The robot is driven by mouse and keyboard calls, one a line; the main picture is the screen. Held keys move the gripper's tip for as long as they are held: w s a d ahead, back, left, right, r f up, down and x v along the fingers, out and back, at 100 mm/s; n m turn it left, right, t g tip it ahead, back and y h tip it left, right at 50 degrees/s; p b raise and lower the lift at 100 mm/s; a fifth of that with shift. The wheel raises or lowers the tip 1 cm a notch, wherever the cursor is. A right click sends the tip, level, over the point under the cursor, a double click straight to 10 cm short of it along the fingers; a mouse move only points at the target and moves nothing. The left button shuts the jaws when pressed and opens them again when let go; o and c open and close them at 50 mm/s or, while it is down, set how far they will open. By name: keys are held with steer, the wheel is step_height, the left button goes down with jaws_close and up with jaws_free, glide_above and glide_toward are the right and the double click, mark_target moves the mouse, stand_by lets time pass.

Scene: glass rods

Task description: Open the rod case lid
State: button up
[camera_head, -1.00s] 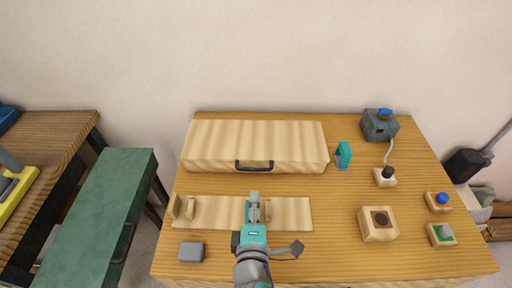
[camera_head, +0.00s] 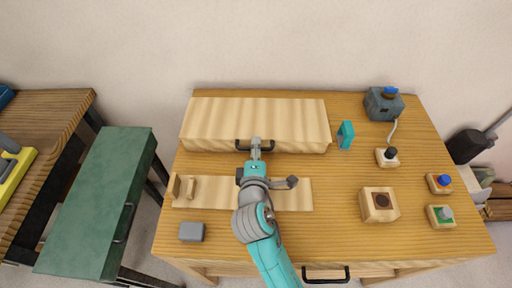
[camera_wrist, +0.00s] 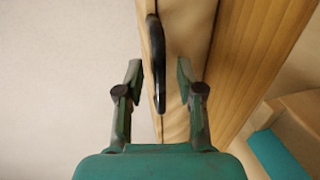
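The rod case (camera_head: 255,118) is a long pale wooden box at the back left of the table, with its lid shut. A black handle (camera_head: 243,147) sits on its front edge. My gripper (camera_head: 255,148) is at the right part of this handle. In the wrist view, my gripper (camera_wrist: 158,85) is open, with one finger on each side of the black handle (camera_wrist: 157,60). A gap shows between the fingers and the handle. The wooden lid edge (camera_wrist: 180,60) runs between the fingers too.
A pale wooden rack (camera_head: 215,192) lies in front of the case, under my arm. A grey block (camera_head: 191,231), a teal item (camera_head: 345,134), a wooden block with a dark hole (camera_head: 379,204) and a dark grey device (camera_head: 384,104) stand on the table (camera_head: 330,235).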

steer(key=shift+w, duration=0.25)
jaws_close()
